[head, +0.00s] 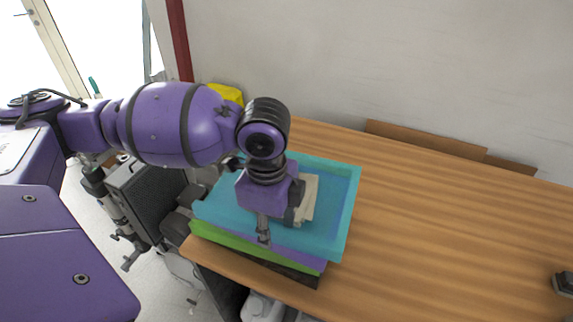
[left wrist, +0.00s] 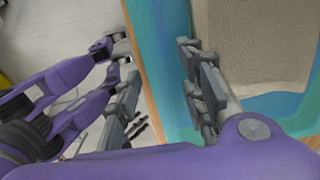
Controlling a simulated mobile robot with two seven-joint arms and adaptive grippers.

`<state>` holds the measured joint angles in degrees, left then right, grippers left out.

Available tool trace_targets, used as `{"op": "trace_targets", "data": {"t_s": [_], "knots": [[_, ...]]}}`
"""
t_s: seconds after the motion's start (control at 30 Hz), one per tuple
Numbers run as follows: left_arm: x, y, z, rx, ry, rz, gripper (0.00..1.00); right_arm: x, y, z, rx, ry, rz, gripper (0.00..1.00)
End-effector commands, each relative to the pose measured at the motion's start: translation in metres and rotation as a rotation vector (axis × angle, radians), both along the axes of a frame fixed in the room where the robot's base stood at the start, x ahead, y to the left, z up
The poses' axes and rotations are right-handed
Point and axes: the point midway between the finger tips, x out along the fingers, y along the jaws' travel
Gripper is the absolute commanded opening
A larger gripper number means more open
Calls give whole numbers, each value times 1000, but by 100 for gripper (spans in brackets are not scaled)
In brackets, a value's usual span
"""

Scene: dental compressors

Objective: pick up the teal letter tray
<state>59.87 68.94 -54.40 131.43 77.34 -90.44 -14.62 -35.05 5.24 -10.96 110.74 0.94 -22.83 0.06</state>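The teal letter tray (head: 340,205) is the top one of a stack at the left end of the wooden table. It also shows in the left wrist view (left wrist: 160,70), with a beige item (left wrist: 255,40) inside it. My left gripper (head: 280,218) is over the tray and hides part of it and of the beige item (head: 311,190). In the left wrist view my left gripper (left wrist: 163,95) looks open, its grey fingers apart, with the tray's edge showing between them. Whether a finger touches the tray cannot be told. My right gripper is not in view.
Below the teal tray lie a purple tray (head: 312,262), a green tray (head: 250,250) and a dark one (head: 300,276), close to the front edge of the table (head: 440,230). The table is clear right of the stack, except a dark object (head: 563,285) at the far right.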

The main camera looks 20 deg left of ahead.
Motion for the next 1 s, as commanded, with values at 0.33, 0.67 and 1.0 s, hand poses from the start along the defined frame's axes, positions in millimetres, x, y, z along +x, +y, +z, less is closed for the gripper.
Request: {"op": "trace_targets", "data": {"t_s": [0.33, 0.67, 1.0], "knots": [[0, 0, -5, 0, 0, 0, 31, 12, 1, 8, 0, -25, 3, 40], [0, 0, -5, 0, -1, 0, 0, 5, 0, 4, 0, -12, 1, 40], [1, 0, -4, -1, -3, 0, 0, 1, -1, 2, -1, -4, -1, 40]]}}
